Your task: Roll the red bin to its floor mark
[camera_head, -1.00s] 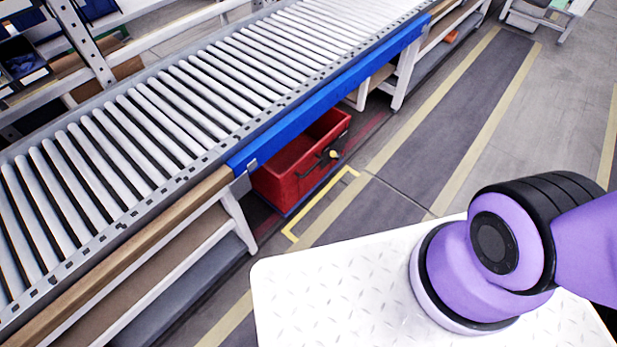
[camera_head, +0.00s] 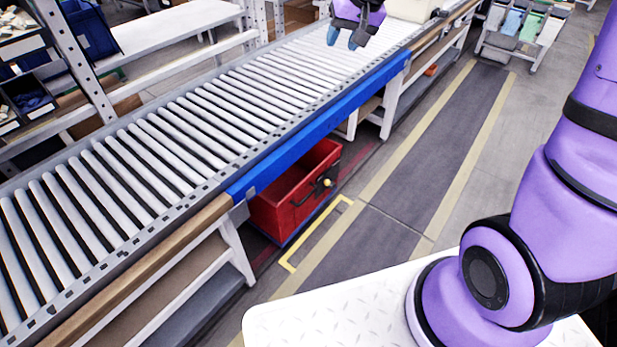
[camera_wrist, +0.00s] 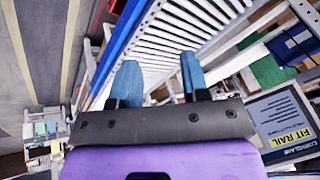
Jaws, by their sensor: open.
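The red bin (camera_head: 296,194) stands on the floor under the roller conveyor, below its blue edge strip. A handle with a yellowish knob (camera_head: 327,183) is on its near side. A yellow outline on the floor (camera_head: 318,236), which looks like the floor mark, lies just in front of the bin. My gripper (camera_head: 343,40), with blue fingertips, is above the far part of the conveyor, well away from the bin. In the wrist view my gripper (camera_wrist: 160,82) is open with nothing between its fingers.
The roller conveyor (camera_head: 150,160) with its blue edge strip (camera_head: 320,125) overhangs the bin. White legs (camera_head: 236,250) stand beside it. A dark floor lane (camera_head: 440,150) in front is clear. A sign board (camera_wrist: 285,120) shows in the wrist view.

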